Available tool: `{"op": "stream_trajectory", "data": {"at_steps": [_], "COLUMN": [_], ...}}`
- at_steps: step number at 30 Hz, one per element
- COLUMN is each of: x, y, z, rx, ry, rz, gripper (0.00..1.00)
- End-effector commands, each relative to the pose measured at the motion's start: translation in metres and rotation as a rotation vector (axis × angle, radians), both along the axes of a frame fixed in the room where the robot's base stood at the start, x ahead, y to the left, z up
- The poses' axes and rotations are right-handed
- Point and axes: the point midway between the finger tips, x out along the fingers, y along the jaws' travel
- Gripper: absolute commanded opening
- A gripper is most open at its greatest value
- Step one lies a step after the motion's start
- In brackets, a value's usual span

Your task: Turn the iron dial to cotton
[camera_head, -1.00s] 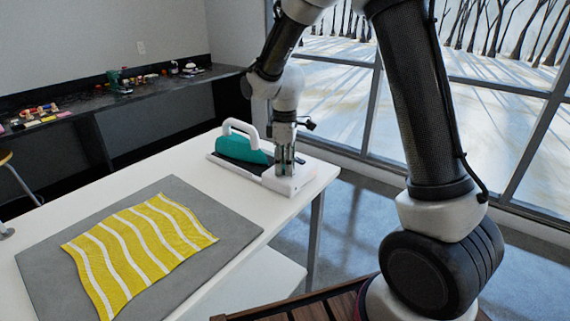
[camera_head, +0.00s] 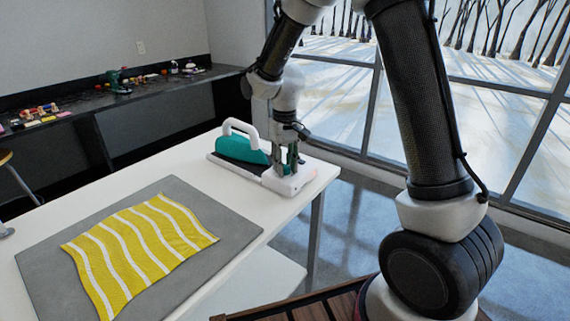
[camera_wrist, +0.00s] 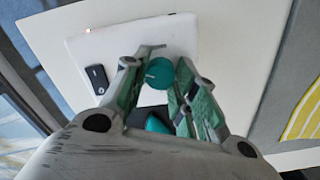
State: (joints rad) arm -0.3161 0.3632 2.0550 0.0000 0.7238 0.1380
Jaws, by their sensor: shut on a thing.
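The iron (camera_head: 242,148) is teal with a white handle and rests on a white base (camera_head: 226,167) on the table's far end. The dial (camera_wrist: 158,72) is a round teal knob on the flat top of that base, with a small pale mark near its left edge in the wrist view. My gripper (camera_head: 287,166) points straight down over the base's right part, and its fingers stand on either side of the dial, shut on it. The wrist view also shows my gripper (camera_wrist: 160,75) and a teal bit of the iron (camera_wrist: 156,124). Any setting labels are too small to read.
A grey mat (camera_head: 60,275) with a yellow and white striped cloth (camera_head: 140,245) covers the table's near part. A dark counter (camera_head: 150,90) stands behind.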

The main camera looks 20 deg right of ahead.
Motion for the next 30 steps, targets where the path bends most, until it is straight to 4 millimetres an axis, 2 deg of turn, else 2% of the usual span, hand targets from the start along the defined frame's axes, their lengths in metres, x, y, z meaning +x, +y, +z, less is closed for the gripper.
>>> {"op": "stream_trajectory", "data": {"at_steps": [30], "x": [0.001], "y": [0.0001], "z": [0.0007], "rx": [0.001], "ry": [-0.003], "rz": [-0.926], "gripper": [0.04]}}
